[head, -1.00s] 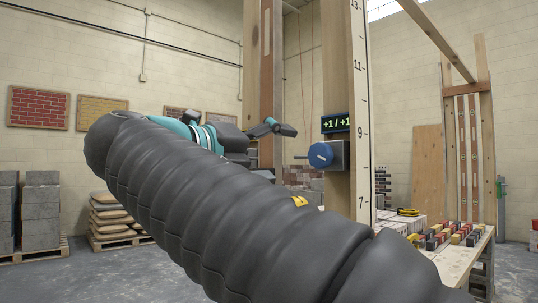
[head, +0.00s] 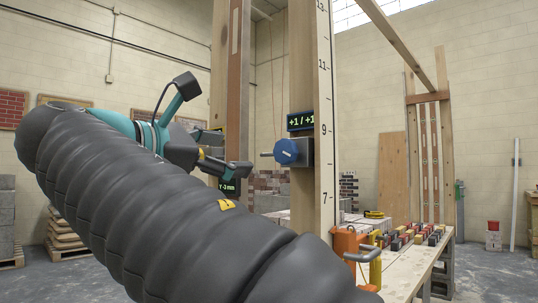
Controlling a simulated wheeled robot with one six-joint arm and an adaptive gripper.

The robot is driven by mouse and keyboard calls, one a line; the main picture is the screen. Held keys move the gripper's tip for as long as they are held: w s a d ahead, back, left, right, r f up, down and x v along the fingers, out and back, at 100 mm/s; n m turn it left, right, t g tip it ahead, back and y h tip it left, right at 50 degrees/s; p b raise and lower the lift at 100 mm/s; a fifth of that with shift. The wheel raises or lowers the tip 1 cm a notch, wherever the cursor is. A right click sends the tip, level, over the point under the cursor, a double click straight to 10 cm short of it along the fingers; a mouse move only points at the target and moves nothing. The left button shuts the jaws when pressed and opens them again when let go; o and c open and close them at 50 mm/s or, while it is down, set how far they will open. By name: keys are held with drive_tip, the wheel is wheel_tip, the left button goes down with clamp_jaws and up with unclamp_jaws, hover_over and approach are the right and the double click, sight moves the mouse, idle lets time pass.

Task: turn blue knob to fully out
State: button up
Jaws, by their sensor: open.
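The blue knob (head: 287,152) sits on a grey box (head: 305,152) fixed to a wooden post, in the middle of the head view. A short grey pin sticks out to its left. A small display (head: 300,121) above it reads "+1 / +1", its right end cut off. My gripper (head: 213,128) is to the left of the knob, apart from it. Its fingers are spread wide, one up and one low at right, with nothing between them. How far it is from the knob in depth I cannot tell.
The post (head: 303,60) carries a numbered scale (head: 326,100). Another wooden post (head: 231,60) stands behind my gripper. A bench (head: 410,270) at right holds several coloured blocks (head: 412,236) and an orange tool with a grey handle (head: 345,245).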

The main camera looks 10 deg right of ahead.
sight(282, 152)
drive_tip(key=w+d+m, duration=0.2)
drive_tip(key=d+m, duration=0.2)
drive_tip(key=m, duration=0.5)
drive_tip(key=w+d+m, duration=0.3)
drive_tip(key=m, duration=0.7)
drive_tip(key=w+d+m+p, duration=0.1)
drive_tip(key=d+m, duration=0.3)
drive_tip(key=m, duration=0.5)
drive_tip(key=shift+w+d+r, duration=0.35)
drive_tip(key=shift+w+r, duration=0.05)
drive_tip(key=shift+w, duration=0.3)
drive_tip(key=c, duration=1.2)
